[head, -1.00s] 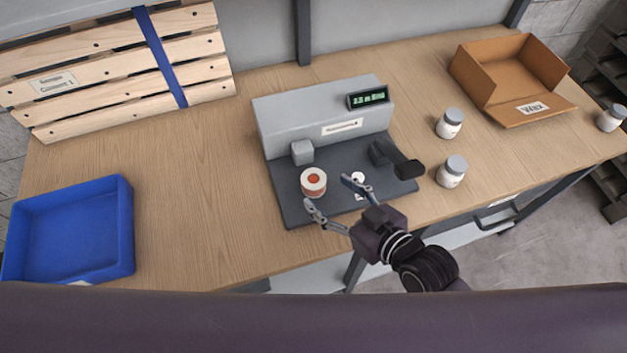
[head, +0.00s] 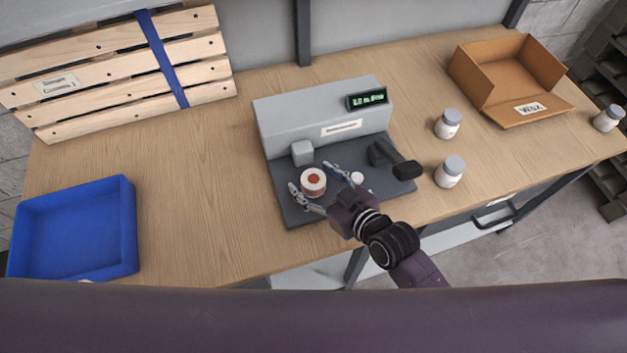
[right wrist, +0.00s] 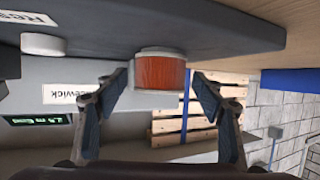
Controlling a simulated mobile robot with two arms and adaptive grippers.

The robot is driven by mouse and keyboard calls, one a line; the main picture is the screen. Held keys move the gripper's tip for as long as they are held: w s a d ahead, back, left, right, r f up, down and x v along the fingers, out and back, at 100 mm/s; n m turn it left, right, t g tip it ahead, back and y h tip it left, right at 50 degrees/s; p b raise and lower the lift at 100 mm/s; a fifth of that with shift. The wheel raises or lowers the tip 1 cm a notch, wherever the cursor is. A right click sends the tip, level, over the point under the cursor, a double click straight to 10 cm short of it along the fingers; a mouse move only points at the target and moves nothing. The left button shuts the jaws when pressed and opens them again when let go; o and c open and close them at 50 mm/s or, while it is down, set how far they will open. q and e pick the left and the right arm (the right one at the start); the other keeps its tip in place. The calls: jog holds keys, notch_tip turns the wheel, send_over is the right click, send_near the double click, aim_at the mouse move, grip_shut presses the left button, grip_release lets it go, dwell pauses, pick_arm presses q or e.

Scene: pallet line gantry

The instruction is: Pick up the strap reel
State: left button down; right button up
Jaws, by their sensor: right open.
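The strap reel (head: 313,184), a short white-rimmed roll with an orange-red side and centre, stands on the dark base plate (head: 300,215) of the grey machine. My right gripper (head: 310,178) is open, with one finger to the left of the reel and one to its right. In the right wrist view the reel (right wrist: 160,73) shows between the two spread fingertips (right wrist: 160,82), with a gap visible on each side. My left gripper is not in view.
The grey machine (head: 290,123) with a lit display stands behind the reel. A small white disc (head: 357,179) and a black-handled part (head: 395,162) are to the right. A blue tray (head: 127,225), white jars (head: 449,172) and a cardboard box (head: 490,85) stand farther out.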

jog(key=c, duration=1.3)
